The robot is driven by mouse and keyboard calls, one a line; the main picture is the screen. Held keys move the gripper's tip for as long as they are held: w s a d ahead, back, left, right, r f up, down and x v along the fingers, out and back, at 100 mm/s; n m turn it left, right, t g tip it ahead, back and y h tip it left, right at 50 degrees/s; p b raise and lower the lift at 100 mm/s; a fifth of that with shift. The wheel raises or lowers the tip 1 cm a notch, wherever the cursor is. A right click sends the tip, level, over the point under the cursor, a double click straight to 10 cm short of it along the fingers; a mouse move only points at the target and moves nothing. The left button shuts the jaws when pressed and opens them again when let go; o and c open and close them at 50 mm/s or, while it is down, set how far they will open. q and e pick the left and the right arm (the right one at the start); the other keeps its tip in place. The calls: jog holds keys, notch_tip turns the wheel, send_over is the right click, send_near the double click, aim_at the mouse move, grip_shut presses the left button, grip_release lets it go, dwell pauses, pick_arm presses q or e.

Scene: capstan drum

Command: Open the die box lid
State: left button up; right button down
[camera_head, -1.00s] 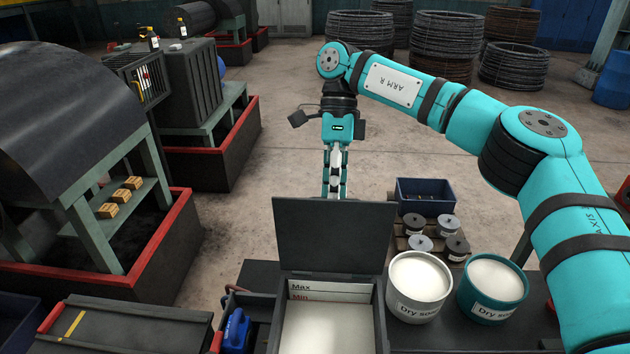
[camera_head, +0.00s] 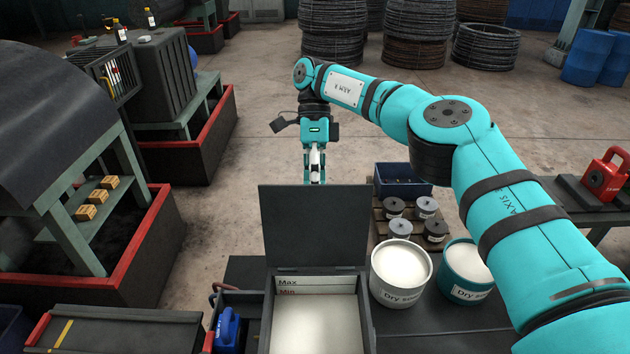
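The die box (camera_head: 367,318) stands open at the bottom centre of the head view. Its dark lid (camera_head: 314,226) stands upright at the back edge. Inside are pale powder and a back wall marked Max and Min. My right gripper (camera_head: 314,176) points down just behind the lid's top edge. Its fingertips are hidden by the lid, so I cannot tell whether they touch it or how far apart they are. My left gripper is not in view.
Two Dry soap tubs, one white (camera_head: 401,278) and one teal (camera_head: 464,276), stand right of the box. Behind them are several spools (camera_head: 399,229) and a blue bin (camera_head: 403,183). A blue object (camera_head: 229,329) lies left of the box. A red device (camera_head: 606,175) sits at right.

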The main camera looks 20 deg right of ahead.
jog(key=shift+s+a+f, duration=0.1)
jog(key=shift+f, duration=0.3)
jog(key=c, duration=1.3)
grip_release()
jog(key=shift+c, duration=0.2)
jog(key=shift+r, duration=0.2)
jog(key=shift+r, duration=0.1)
